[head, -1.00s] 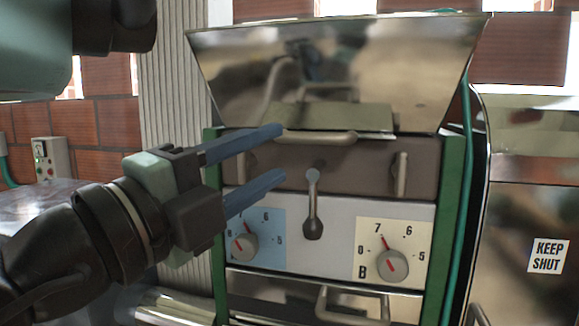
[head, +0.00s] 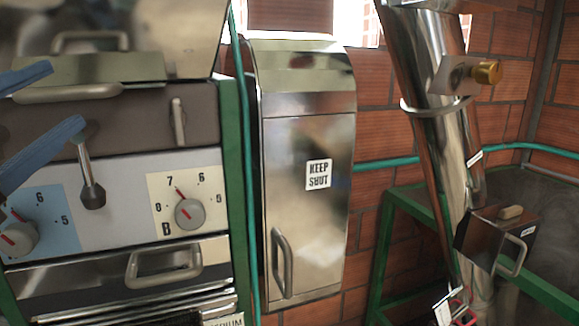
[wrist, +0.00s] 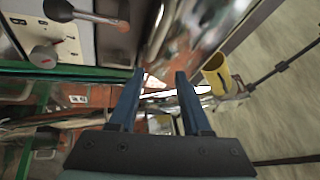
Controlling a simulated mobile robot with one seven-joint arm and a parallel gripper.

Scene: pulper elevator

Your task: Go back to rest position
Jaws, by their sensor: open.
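My gripper (wrist: 157,95) shows in the wrist view with its two blue fingers apart and nothing between them. In the head view only its blue fingers (head: 40,125) show, at the left edge, in front of the machine's control panel (head: 122,170). I cannot tell the exact gap between fingers and panel. The panel has a lever (head: 88,175) hanging down with a dark knob and a dial marked B (head: 188,212). A second dial (head: 18,238) sits on a blue plate at the left. The rest of my arm is outside the head view.
A steel cabinet (head: 290,180) labelled KEEP SHUT stands right of the machine, its door closed. A slanted steel pipe (head: 432,130) and a green frame (head: 400,205) stand farther right. In the wrist view a yellow cup-like part (wrist: 222,82) lies right of the fingers, near open floor (wrist: 280,90).

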